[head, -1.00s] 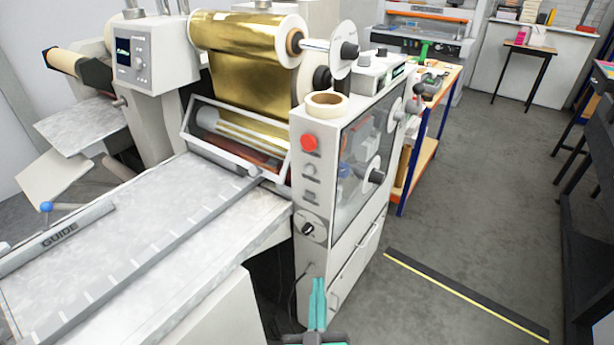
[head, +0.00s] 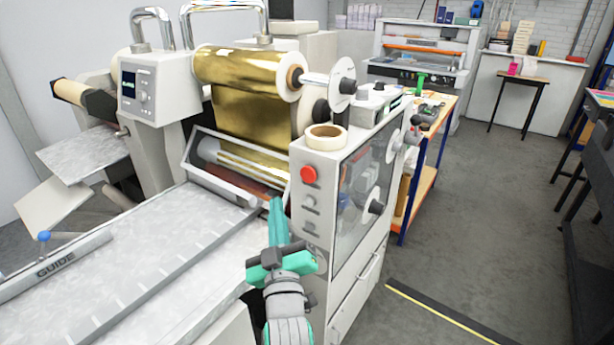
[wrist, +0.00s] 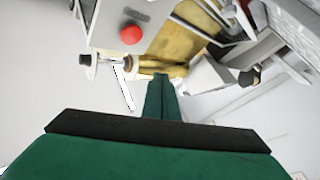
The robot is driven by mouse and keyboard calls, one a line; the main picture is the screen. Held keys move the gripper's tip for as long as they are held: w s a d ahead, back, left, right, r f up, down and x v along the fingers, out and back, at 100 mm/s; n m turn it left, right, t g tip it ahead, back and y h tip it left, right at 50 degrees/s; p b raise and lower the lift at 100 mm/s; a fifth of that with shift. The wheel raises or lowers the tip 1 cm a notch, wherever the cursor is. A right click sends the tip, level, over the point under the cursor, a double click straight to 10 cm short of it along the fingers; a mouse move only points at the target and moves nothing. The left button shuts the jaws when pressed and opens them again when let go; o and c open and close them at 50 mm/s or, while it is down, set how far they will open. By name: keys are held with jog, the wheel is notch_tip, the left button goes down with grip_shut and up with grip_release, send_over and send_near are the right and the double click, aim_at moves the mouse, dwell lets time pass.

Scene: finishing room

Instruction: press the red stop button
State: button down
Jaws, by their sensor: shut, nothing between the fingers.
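The red stop button (head: 309,174) is a round knob on the upper front of the foil machine's pale end panel (head: 303,222). It also shows near the top of the wrist view (wrist: 131,35), left of the fingers. My gripper (head: 275,203) is teal with its fingers together and empty. In the head view its tips are left of and a little below the button, pointing up. The fingers (wrist: 160,82) look apart from the button in the wrist view.
A gold foil roll (head: 247,69) and a tilted clear guard (head: 225,170) lie left of the button. A tape roll (head: 326,136) sits on top of the cabinet. The flat feed table (head: 140,270) spreads to the left. Open floor (head: 480,210) lies to the right.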

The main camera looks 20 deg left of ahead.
aim_at(309, 174)
jog(key=w+d+r, duration=0.1)
jog(key=w+d, duration=0.1)
jog(key=w, duration=0.6)
jog(key=shift+w+d, duration=0.2)
jog(key=shift+d, duration=0.1)
dwell(0.6)
jog(key=shift+w, duration=0.1)
jog(key=shift+s+a, duration=0.15)
jog(key=shift+s, duration=0.05)
dwell(0.8)
